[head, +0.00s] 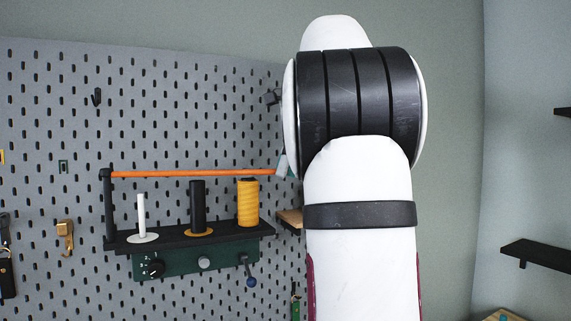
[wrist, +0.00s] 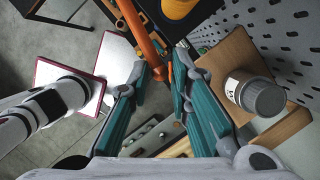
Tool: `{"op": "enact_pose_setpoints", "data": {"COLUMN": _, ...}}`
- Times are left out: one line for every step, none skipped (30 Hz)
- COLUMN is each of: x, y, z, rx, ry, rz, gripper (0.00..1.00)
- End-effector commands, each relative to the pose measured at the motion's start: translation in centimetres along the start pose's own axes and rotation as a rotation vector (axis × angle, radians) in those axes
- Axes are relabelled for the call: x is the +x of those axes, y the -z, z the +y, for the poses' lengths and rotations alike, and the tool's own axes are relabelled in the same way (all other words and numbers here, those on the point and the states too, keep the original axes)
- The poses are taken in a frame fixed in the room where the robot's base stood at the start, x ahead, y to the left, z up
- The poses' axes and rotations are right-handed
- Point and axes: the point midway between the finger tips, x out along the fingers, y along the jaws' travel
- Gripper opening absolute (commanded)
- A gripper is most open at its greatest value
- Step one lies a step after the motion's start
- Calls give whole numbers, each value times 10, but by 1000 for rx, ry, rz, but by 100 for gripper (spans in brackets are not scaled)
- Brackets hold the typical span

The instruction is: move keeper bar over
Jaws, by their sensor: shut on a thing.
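The orange keeper bar (head: 195,174) runs nearly level above a black shelf (head: 220,235), from a black post (head: 108,208) at its left end. My gripper is mostly hidden behind my white arm in the head view; only a pale and teal bit shows at the bar's right end. In the wrist view my gripper (wrist: 160,74) has its teal fingers closed in on the keeper bar (wrist: 137,28) near its end. The exact contact is partly hidden by the fingertips.
Under the bar stand a white peg (head: 141,214), a black spool (head: 197,208) and a yellow spool (head: 248,202). A green panel (head: 185,263) with knob and lever hangs below. A grey jar (wrist: 262,96) stands on a wooden shelf (wrist: 225,70) right of my fingers.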

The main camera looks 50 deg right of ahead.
Motion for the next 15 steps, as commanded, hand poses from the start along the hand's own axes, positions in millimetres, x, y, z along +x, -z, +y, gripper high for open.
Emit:
{"op": "enact_pose_setpoints", "data": {"x": -1, "y": 2, "z": -1, "rx": 4, "ry": 3, "rz": 2, "gripper": 3}}
{"op": "enact_pose_setpoints", "data": {"x": -1, "y": 2, "z": -1, "rx": 4, "ry": 3, "rz": 2, "gripper": 3}}
{"op": "enact_pose_setpoints", "data": {"x": -1, "y": 3, "z": -1, "rx": 4, "ry": 3, "rz": 3, "gripper": 3}}
{"op": "enact_pose_setpoints", "data": {"x": -1, "y": 3, "z": -1, "rx": 4, "ry": 4, "rz": 3, "gripper": 3}}
{"op": "enact_pose_setpoints", "data": {"x": -1, "y": 3, "z": -1, "rx": 5, "ry": 4, "rz": 3, "gripper": 3}}
{"op": "enact_pose_setpoints", "data": {"x": -1, "y": 3, "z": -1, "rx": 5, "ry": 4, "rz": 4, "gripper": 3}}
{"op": "enact_pose_setpoints", "data": {"x": -1, "y": 3, "z": -1, "rx": 5, "ry": 4, "rz": 4, "gripper": 3}}
{"op": "enact_pose_setpoints", "data": {"x": -1, "y": 4, "z": -1, "rx": 6, "ry": 4, "rz": 4, "gripper": 3}}
{"op": "enact_pose_setpoints", "data": {"x": -1, "y": 4, "z": -1, "rx": 6, "ry": 4, "rz": 4, "gripper": 3}}
{"op": "enact_pose_setpoints", "data": {"x": -1, "y": 4, "z": -1, "rx": 6, "ry": 4, "rz": 4, "gripper": 3}}
{"op": "enact_pose_setpoints", "data": {"x": -1, "y": 4, "z": -1, "rx": 6, "ry": 4, "rz": 5, "gripper": 3}}
{"op": "enact_pose_setpoints", "data": {"x": -1, "y": 4, "z": -2, "rx": 7, "ry": 4, "rz": 5, "gripper": 3}}
{"op": "enact_pose_setpoints", "data": {"x": -1, "y": 3, "z": -3, "rx": 7, "ry": 4, "rz": 5, "gripper": 3}}
{"op": "enact_pose_setpoints", "data": {"x": -1, "y": 3, "z": -4, "rx": 7, "ry": 5, "rz": 5, "gripper": 3}}
{"op": "enact_pose_setpoints", "data": {"x": -1, "y": 2, "z": -6, "rx": 7, "ry": 5, "rz": 5, "gripper": 3}}
